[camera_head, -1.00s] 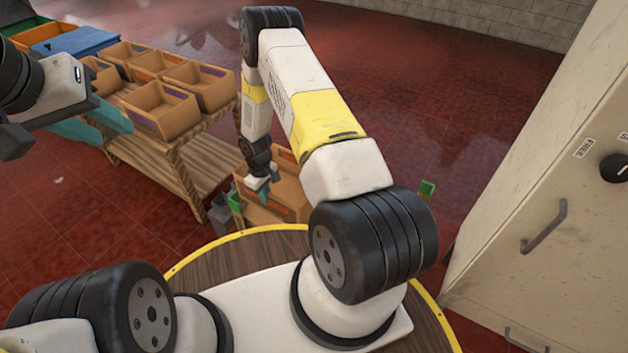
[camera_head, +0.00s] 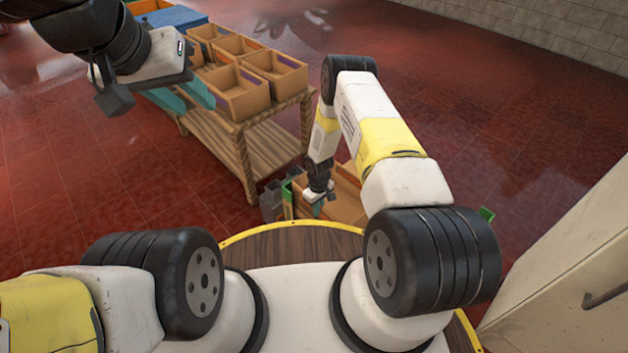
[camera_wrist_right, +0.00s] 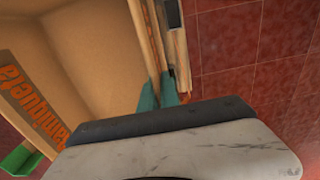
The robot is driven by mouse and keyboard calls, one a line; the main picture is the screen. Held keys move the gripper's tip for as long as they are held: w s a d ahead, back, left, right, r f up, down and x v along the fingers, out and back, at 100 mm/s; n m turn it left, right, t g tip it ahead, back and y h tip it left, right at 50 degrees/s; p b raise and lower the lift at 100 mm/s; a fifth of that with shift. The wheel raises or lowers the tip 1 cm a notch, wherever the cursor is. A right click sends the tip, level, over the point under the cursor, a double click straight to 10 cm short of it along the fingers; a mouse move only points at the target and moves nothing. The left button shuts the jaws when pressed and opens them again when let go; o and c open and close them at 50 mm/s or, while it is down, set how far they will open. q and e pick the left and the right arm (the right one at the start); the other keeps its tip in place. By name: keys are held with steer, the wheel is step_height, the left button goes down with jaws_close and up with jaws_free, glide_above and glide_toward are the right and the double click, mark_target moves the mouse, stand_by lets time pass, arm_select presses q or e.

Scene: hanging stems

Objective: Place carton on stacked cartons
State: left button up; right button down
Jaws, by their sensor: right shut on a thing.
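A brown open carton (camera_head: 347,187) is low beside my base, behind my right arm. My right gripper (camera_head: 318,200) is shut on its near-left wall. In the right wrist view the teal fingertips (camera_wrist_right: 160,92) pinch the wall of the carton (camera_wrist_right: 95,50), whose inside shows orange lettering. My arm hides part of the carton in the head view. Several open brown cartons (camera_head: 238,92) stand in rows on a wooden table (camera_head: 240,150). My left gripper (camera_head: 182,97), with teal fingers apart, is open and empty in front of the table's left part.
Blue crates (camera_head: 172,17) stand at the table's far left end. Green pieces (camera_head: 487,214) show near the held carton, and grey objects (camera_head: 271,200) are at its left. A pale cabinet (camera_head: 570,270) with a handle is at the right. Red tiled floor is clear beyond the table.

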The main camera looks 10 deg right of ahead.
steer(key=shift+f, duration=0.1)
steer(key=c, duration=1.6)
jaws_free()
